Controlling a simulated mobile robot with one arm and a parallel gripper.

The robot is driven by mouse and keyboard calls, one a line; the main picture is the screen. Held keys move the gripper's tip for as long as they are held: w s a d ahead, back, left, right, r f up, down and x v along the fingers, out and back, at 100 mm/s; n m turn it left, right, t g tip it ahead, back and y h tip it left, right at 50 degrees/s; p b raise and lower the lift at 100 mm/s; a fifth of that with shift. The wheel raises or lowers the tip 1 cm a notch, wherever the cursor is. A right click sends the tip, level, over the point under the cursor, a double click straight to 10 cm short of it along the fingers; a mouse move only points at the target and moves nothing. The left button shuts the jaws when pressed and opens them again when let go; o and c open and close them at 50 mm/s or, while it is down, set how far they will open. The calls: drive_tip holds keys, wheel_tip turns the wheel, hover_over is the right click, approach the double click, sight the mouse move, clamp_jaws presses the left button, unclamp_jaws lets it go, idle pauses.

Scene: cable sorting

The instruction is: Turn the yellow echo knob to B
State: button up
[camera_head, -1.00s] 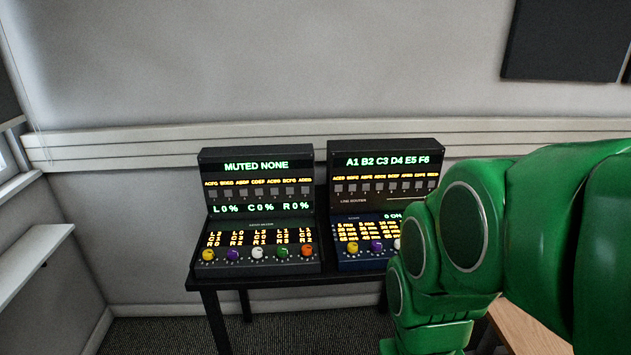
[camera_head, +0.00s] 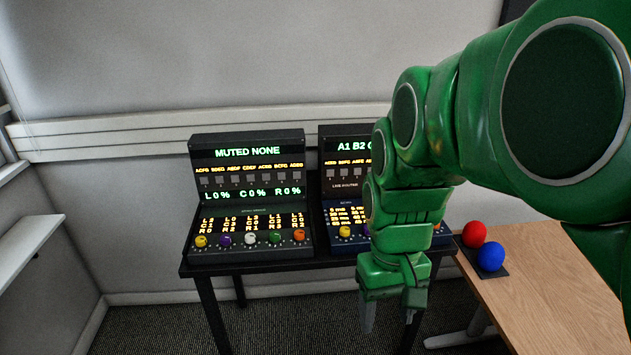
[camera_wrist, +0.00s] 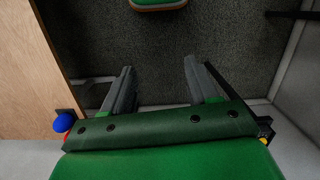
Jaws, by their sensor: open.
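Two black consoles stand side by side on a dark table. The left console (camera_head: 250,146) has a yellow knob (camera_head: 201,241) at the left end of its knob row. The right console (camera_head: 326,142) has a yellow knob (camera_head: 345,231) at the left of its blue lower panel. The small panel labels are too blurred to tell which knob is echo, and the knob settings cannot be read. My gripper (camera_head: 389,312) is open and empty, pointing down in front of the right console and apart from it. Its spread fingers also show in the wrist view (camera_wrist: 160,75).
My green arm hides much of the right console. A wooden desk (camera_head: 545,275) stands at right with a red ball (camera_head: 474,234) and a blue ball (camera_head: 490,256). The dark table (camera_head: 262,264) has open carpet (camera_head: 290,325) before it. A white ledge (camera_head: 35,228) is at left.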

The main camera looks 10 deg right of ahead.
drive_tip(key=w+d+n, duration=0.1)
drive_tip(key=w+n, duration=0.2)
drive_tip(key=w, duration=2)
drive_tip(key=n+t, duration=0.1)
drive_tip(key=n, duration=0.2)
hover_over(345, 228)
wheel_tip(345, 228, down, 10)
drive_tip(key=shift+d+f, duration=0.15)
drive_tip(key=shift+f, duration=0.1)
drive_tip(key=shift+w+f, duration=0.15)
drive_tip(key=shift+f, duration=0.2)
wheel_tip(345, 228, down, 7)
drive_tip(key=shift+f, duration=0.2)
drive_tip(key=c, duration=1)
drive_tip(key=shift+c, duration=0.2)
